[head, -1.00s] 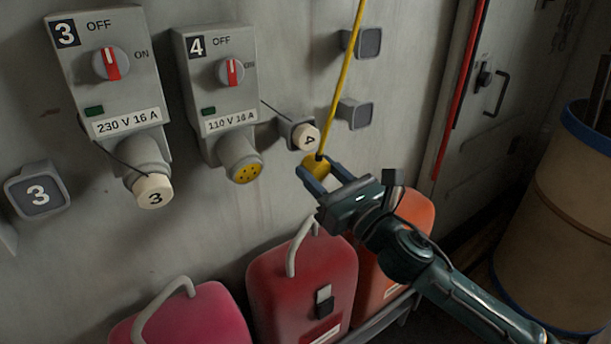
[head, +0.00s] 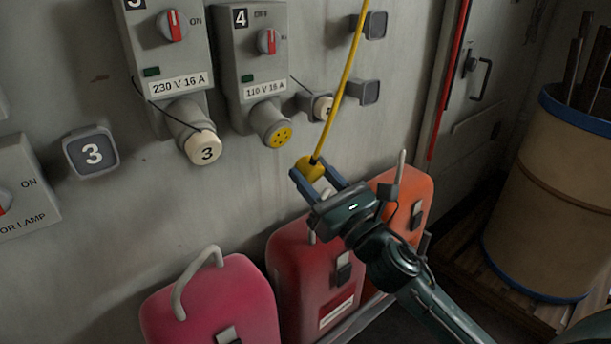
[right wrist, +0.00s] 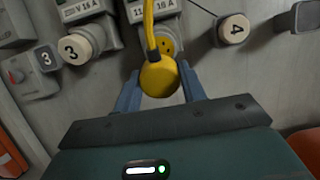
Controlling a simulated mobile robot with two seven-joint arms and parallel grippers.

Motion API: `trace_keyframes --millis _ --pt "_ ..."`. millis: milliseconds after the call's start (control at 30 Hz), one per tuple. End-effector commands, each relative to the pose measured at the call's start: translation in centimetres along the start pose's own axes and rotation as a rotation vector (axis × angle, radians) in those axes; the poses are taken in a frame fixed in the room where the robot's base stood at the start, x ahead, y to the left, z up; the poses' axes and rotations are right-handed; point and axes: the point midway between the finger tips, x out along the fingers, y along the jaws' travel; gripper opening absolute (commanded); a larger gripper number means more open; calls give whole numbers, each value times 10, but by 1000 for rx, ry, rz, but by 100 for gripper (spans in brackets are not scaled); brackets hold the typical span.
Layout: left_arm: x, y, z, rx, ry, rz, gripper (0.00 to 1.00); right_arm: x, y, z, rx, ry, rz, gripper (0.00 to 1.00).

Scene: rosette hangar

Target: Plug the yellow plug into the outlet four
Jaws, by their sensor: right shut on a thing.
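My right gripper (head: 318,184) is shut on the yellow plug (head: 309,167), whose yellow cable rises from it toward the top of the head view. The plug also shows between the blue fingers in the right wrist view (right wrist: 159,78). Outlet four (head: 265,120) is a grey box with a red-marked switch and a 110 V 16 A label. Its uncovered yellow socket face (head: 280,138) has several holes and points downward. The plug is apart from it, below and to the right. My left gripper is not in view.
Outlet three (head: 180,78) stands left of outlet four, with its cap marked 3 (head: 203,148) over its socket. Pink (head: 215,300), red (head: 305,270) and orange (head: 412,205) canisters stand below. A large drum (head: 550,195) stands at the right.

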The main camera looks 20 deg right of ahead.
Motion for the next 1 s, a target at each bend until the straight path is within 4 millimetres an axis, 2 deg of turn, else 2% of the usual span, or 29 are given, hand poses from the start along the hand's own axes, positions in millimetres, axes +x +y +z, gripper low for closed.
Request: trace_keyframes --millis 333,600,1000 --pt "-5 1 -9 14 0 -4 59 27 -1 3 -1 -3 -1 4" --pt "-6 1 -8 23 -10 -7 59 49 -1 1 0 -2 -1 4" --pt "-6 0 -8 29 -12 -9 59 57 0 0 0 -1 0 4"
